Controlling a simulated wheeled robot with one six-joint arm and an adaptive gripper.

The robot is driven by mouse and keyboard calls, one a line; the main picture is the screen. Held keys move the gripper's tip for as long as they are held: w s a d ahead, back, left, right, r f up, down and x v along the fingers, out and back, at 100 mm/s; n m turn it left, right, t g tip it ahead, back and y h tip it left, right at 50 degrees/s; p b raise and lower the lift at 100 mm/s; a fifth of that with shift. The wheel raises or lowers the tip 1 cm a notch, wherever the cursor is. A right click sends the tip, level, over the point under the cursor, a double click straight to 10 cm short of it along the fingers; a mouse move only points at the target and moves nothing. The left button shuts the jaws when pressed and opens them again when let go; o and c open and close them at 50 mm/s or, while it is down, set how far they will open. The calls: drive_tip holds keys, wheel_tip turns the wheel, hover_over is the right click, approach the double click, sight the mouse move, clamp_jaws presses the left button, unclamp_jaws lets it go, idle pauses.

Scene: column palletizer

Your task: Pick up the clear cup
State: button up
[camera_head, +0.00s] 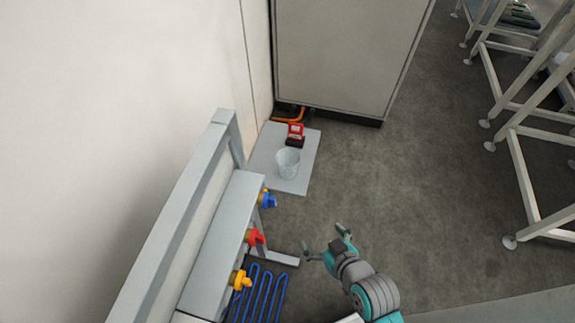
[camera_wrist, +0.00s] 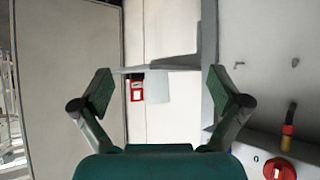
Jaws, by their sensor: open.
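In the wrist view my gripper's two fingers (camera_wrist: 160,90) are spread wide with nothing between the pads. A pale grey patch shows beyond them, beside the red device; I cannot tell whether it is the cup.
A red and black device (camera_head: 295,135) sits just behind the cup; it also shows in the wrist view (camera_wrist: 136,90). A grey cabinet (camera_head: 345,50) stands behind. A grey frame with blue, red and yellow fittings (camera_head: 222,230) is at left. Open floor (camera_head: 400,190) lies right.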

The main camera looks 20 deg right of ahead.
drive_tip(key=w+r+n+g+y, duration=0.1)
drive_tip(key=w+r+n+g, duration=0.15)
drive_tip(key=w, duration=0.85)
drive_tip(key=n+g+y, duration=0.2)
drive_tip(key=n+g, duration=0.1)
approach(288, 164)
drive_tip(key=shift+t, duration=0.25)
drive_tip(key=a+f, duration=0.1)
drive_tip(key=w+a+f, duration=0.1)
drive_tip(key=f, duration=0.1)
drive_tip(key=a+f, duration=0.1)
drive_tip(key=a, duration=0.1)
drive_tip(key=shift+w+f, duration=0.15)
drive_tip(key=shift+w, duration=0.25)
drive_tip(key=c, duration=1.1)
